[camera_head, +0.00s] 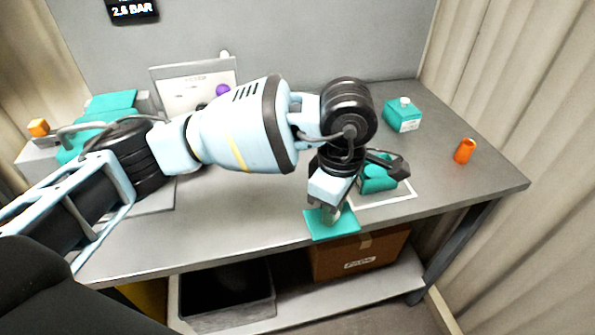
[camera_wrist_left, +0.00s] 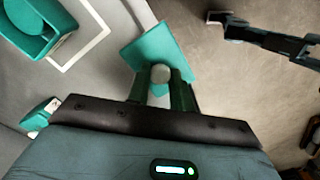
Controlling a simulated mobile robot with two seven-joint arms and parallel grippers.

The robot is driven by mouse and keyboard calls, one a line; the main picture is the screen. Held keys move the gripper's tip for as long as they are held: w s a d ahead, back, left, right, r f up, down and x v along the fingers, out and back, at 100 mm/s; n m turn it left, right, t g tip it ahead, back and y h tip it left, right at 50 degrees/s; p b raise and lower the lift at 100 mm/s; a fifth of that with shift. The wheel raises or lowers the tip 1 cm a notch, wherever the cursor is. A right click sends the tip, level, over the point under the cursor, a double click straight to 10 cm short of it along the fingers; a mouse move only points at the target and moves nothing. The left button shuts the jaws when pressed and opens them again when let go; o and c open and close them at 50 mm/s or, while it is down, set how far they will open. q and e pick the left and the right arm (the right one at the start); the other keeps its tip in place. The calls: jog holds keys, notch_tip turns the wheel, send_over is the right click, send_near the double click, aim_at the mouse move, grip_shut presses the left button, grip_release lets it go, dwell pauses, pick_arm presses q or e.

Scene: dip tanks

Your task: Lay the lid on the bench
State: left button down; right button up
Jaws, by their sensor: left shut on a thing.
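The lid (camera_head: 318,228) is a flat teal square with a pale round knob (camera_wrist_left: 160,73). My left gripper (camera_head: 332,212) points down and is shut on that knob. In the left wrist view the lid (camera_wrist_left: 150,42) sits just past the fingertips, with the knob between the two fingers. In the head view the lid overlaps the front edge of the grey bench (camera_head: 260,220). I cannot tell whether it touches the bench top. My right gripper is not seen in either view.
An open teal tank (camera_head: 378,182) stands in a white outline just right of the lid. A teal box with a white cap (camera_head: 402,118) and an orange cylinder (camera_head: 465,151) stand behind and right. A cardboard box (camera_head: 355,258) and dark bin (camera_head: 228,300) are below. The bench's right front is clear.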

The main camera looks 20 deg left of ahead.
pick_arm(q)
jog(key=w+a, duration=0.4)
jog(key=a, duration=0.1)
jog(key=w+a+f, duration=0.1)
jog(key=w+a, duration=0.2)
jog(key=shift+a+p, duration=0.2)
jog(key=shift+p, duration=0.15)
jog(key=f, duration=0.2)
jog(key=shift+w+a+f, duration=0.25)
jog(key=shift+f, duration=0.55)
jog(key=shift+f, duration=0.15)
jog(key=c, duration=1.2)
grip_release()
jog(key=shift+c, duration=0.2)
notch_tip(320, 180, up, 12)
